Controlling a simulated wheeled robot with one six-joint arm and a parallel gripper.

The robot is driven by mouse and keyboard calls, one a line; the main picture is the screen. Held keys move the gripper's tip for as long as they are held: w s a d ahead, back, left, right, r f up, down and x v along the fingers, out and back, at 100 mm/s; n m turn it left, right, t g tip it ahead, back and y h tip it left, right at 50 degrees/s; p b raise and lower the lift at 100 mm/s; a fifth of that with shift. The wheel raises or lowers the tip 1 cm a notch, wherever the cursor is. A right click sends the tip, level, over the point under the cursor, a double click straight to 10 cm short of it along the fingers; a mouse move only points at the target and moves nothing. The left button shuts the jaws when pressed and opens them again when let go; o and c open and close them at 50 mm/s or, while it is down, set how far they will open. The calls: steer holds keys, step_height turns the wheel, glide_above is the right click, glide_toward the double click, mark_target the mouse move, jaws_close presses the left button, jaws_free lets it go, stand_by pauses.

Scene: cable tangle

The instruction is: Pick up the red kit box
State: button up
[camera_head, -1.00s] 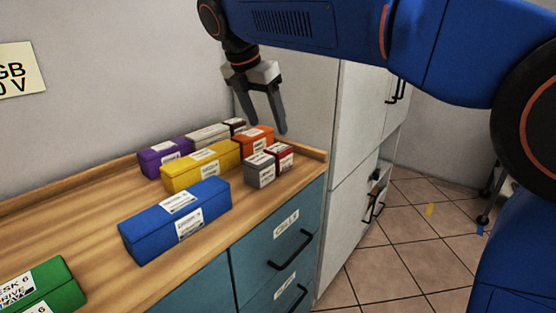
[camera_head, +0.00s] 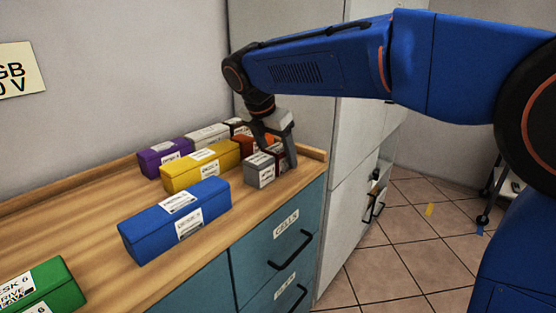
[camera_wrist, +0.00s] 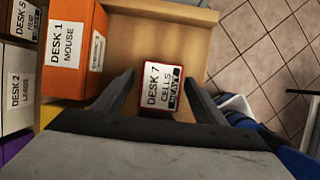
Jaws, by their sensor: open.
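The red kit box (camera_wrist: 161,88) has a white top label reading DESK 7 CELLS and stands on the wooden counter top. In the wrist view it is between the two open fingers of my gripper (camera_wrist: 160,95), with a gap visible on each side. In the head view my gripper (camera_head: 275,155) is lowered over the right end of the row of boxes. There the red box (camera_head: 280,155) is mostly hidden behind a finger. I cannot tell whether the fingers touch it.
An orange box (camera_wrist: 75,45) stands left of the red box in the wrist view. A grey box (camera_head: 259,170) is close beside it in the head view. Yellow (camera_head: 200,170), blue (camera_head: 175,220) and purple (camera_head: 163,153) boxes stand further left. The counter's raised edge (camera_head: 314,155) is at the right.

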steer(key=c, duration=1.3)
